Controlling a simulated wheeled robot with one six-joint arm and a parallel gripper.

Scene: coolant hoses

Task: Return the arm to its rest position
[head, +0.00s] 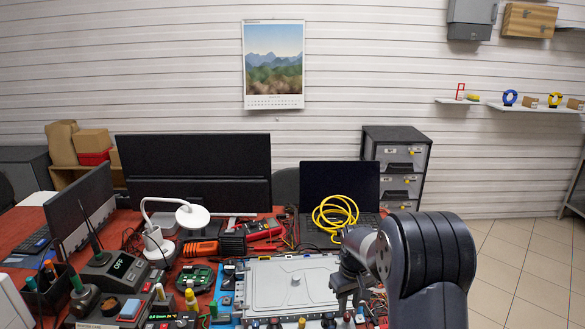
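My arm reaches into the head view from the lower right, with a thick dark link in front and a grey wrist behind it. My gripper (348,297) points down at the right edge of a silver metal plate (275,280) on the workbench. The gripper is small and partly dark against the bench, so its finger gap and any contact with the plate are unclear. No held object can be made out. Part of the bench on the right is hidden behind the arm. Coolant hoses cannot be told clearly here.
A white lamp (182,214), a large monitor (195,165) and a laptop with a coiled yellow cable (335,215) stand behind the plate. Tools, a green circuit board (196,277) and a soldering station (113,268) crowd the left. Open floor (520,260) lies at right.

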